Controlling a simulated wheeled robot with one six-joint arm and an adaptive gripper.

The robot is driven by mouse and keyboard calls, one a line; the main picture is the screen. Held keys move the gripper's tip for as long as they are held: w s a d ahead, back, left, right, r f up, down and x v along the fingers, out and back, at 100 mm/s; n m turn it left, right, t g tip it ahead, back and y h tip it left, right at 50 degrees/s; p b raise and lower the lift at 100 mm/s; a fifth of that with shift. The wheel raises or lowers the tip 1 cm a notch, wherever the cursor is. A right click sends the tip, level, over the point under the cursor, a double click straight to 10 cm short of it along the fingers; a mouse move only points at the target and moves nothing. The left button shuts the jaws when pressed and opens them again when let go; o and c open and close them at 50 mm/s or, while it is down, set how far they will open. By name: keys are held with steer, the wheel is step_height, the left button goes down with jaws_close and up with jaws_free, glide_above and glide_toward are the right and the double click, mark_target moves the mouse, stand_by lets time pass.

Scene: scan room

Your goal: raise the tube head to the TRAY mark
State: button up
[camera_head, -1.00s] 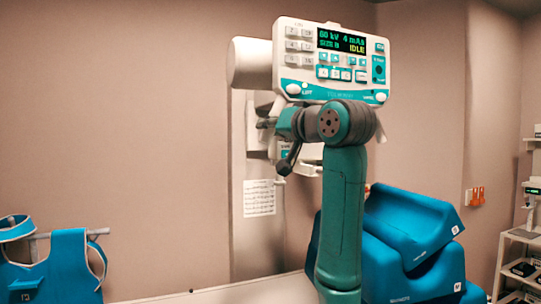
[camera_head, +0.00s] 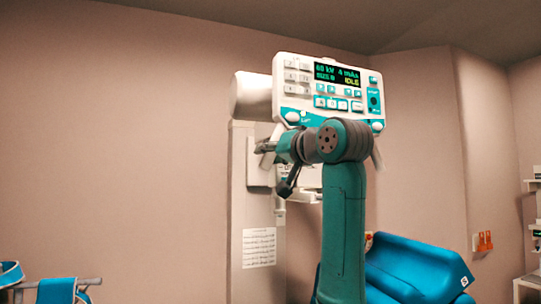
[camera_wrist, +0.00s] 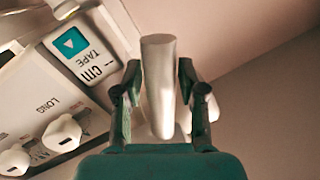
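The tube head (camera_head: 250,97) is a white cylinder with a white and teal control panel (camera_head: 330,95) facing me. Its display reads 60 kV, 4 mAs, IDLE. It sits high in front of a pale column (camera_head: 243,215). My gripper (camera_head: 263,152) is just below the panel, at its left side. In the wrist view, my gripper's two dark fingers (camera_wrist: 160,95) stand on either side of a pale grey round handle (camera_wrist: 159,60) and appear shut on it. Contact at the fingertips is hard to see. I cannot make out a TRAY mark in either view.
A blue apron (camera_head: 57,290) hangs at the lower left. A printed sheet (camera_head: 259,248) is on the column. The wrist view shows a TAPE CM label (camera_wrist: 85,50) and white knobs (camera_wrist: 62,133). Wall above the head is clear.

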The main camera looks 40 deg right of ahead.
steer(key=s, duration=1.2)
steer(key=shift+a, duration=0.4)
